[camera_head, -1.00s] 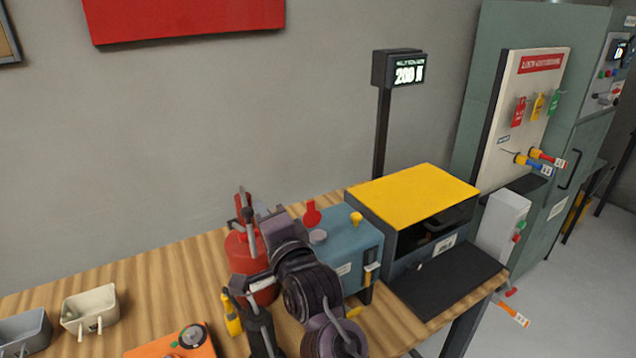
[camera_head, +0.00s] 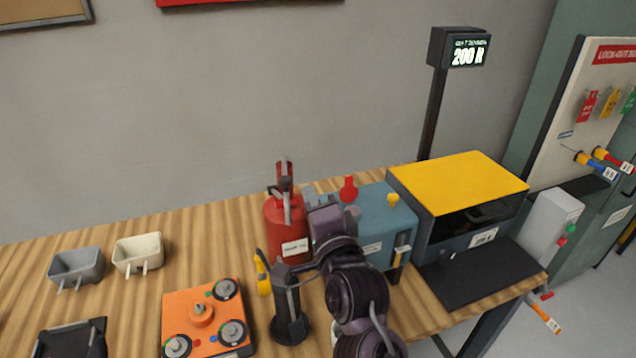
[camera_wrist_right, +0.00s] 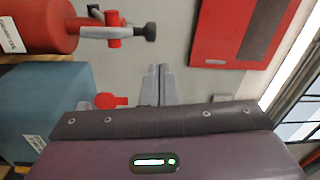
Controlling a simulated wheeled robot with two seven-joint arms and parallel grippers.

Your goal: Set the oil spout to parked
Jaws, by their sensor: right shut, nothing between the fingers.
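The red oil can (camera_head: 286,232) stands upright on the wooden bench, with a white label on its front. Its spout (camera_head: 285,180) rises at the top, with red and grey parts. In the right wrist view, the spout (camera_wrist_right: 112,32) reaches right from the can (camera_wrist_right: 38,25), with red parts and a dark end. My right gripper (camera_head: 309,191) is beside the can's top, to its right. In the wrist view, its fingers (camera_wrist_right: 157,85) are together and empty, apart from the spout in the picture. My left gripper is out of view.
A blue box (camera_head: 375,228) with a red knob stands right of the can, then a yellow-topped cabinet (camera_head: 460,182). A dark post (camera_head: 290,315) stands in front of the can. An orange plate (camera_head: 205,320) and small bins (camera_head: 138,252) lie left.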

